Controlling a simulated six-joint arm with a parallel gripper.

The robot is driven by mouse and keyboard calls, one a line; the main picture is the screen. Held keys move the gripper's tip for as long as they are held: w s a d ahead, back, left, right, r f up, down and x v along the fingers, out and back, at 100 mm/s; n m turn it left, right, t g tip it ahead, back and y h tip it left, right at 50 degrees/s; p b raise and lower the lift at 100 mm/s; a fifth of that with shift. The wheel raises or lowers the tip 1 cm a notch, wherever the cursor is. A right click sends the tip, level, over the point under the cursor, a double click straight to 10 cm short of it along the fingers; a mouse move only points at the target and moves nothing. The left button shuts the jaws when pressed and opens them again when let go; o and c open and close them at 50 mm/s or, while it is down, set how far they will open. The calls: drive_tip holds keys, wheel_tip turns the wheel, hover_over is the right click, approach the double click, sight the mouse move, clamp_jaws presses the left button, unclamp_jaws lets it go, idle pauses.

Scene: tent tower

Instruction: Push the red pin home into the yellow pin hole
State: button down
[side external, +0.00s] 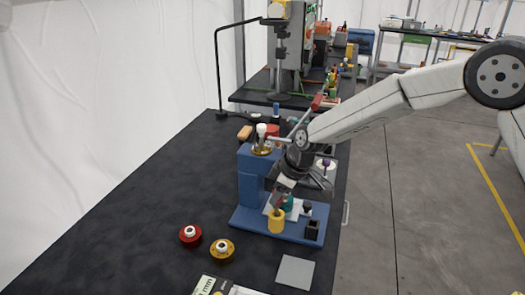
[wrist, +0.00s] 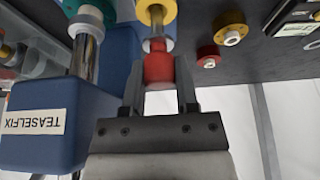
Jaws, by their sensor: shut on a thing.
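The red pin (wrist: 158,68) is between the fingers of my gripper (wrist: 159,88) in the wrist view, and the fingers are shut on it. The yellow pin hole part (side external: 277,221) is a short yellow cylinder on the front of the blue fixture's base in the side view. In the wrist view a yellow part (wrist: 156,13) with a pale ring lies straight beyond the red pin, in line with it. In the side view my gripper (side external: 281,198) is just above the yellow cylinder. The hole's inside is hidden, so I cannot tell how deep the pin sits.
The blue fixture (side external: 251,185) stands directly behind and left of my gripper. A teal part (wrist: 88,17) and a black block (side external: 312,230) are close by. A red disc (side external: 190,235), a yellow disc (side external: 222,249) and a grey plate (side external: 295,272) lie in front. The table's left is clear.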

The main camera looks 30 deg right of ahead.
sight(278, 203)
drive_tip(key=shift+f, duration=1.75)
drive_tip(key=shift+c, duration=1.4)
unclamp_jaws()
drive_tip(key=shift+r, duration=0.1)
drive_tip(key=v, duration=0.7)
drive_tip(key=shift+r, duration=0.2)
drive_tip(key=shift+s+d, duration=0.15)
drive_tip(key=s+d+f+m+h, duration=0.1)
drive_tip(key=s+d+m, duration=0.3)
drive_tip(key=s+d, duration=0.3)
drive_tip(key=s+d+f+m+h, duration=0.1)
drive_tip(key=s+d+m, duration=0.4)
drive_tip(key=s, duration=1)
drive_tip(key=d+h, duration=0.1)
drive_tip(key=d, duration=0.2)
drive_tip(key=shift+g, duration=0.3)
